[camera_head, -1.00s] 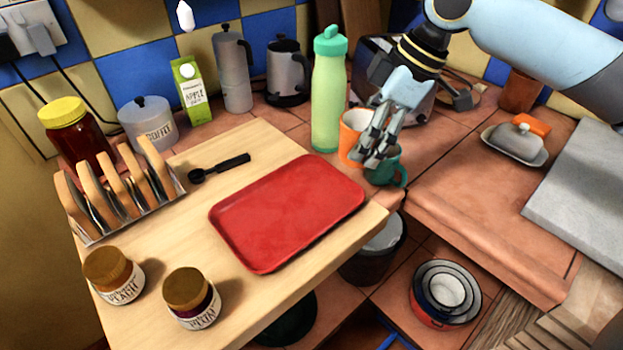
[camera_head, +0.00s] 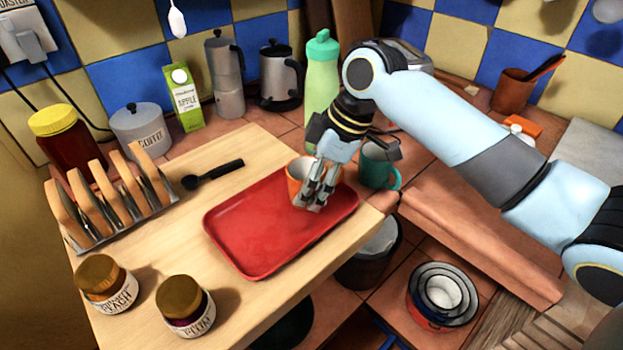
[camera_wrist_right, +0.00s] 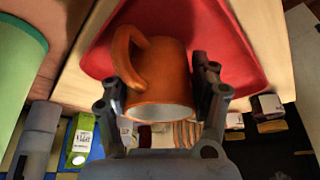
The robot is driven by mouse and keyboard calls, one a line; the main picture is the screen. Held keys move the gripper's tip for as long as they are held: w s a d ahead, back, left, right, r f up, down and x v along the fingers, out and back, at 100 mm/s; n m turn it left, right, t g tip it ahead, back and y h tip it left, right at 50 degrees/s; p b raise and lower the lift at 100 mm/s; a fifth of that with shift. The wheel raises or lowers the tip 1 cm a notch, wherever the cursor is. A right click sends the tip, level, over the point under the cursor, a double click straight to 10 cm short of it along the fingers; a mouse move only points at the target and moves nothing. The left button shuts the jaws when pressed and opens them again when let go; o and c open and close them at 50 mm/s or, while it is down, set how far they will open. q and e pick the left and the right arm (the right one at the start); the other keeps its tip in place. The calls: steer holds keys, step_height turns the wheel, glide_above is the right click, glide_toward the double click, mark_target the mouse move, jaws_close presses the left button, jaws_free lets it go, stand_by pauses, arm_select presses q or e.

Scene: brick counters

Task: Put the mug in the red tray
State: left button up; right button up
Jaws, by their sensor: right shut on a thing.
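My right gripper (camera_head: 315,190) is shut on the orange mug (camera_head: 294,172). It holds the mug at the upper right part of the red tray (camera_head: 255,240). In the right wrist view the orange mug (camera_wrist_right: 160,78) sits between the two fingers, its handle to the upper left, with the red tray (camera_wrist_right: 240,55) behind it. I cannot tell whether the mug's base touches the tray. The fingers hide part of the mug in the head view. My left gripper is not in view.
A teal mug (camera_head: 378,168) stands right of the tray, close to my right arm. A green bottle (camera_head: 322,80) stands behind. A black spoon (camera_head: 212,174), a toast rack (camera_head: 110,205) and two jars (camera_head: 185,305) are on the wooden board (camera_head: 140,320). The tray's middle is clear.

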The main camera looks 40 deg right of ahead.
steer(key=shift+f, duration=0.1)
steer(key=o, duration=1.3)
steer(key=v, duration=1.2)
steer(key=shift+a+p, duration=0.1)
steer(key=shift+p, duration=0.2)
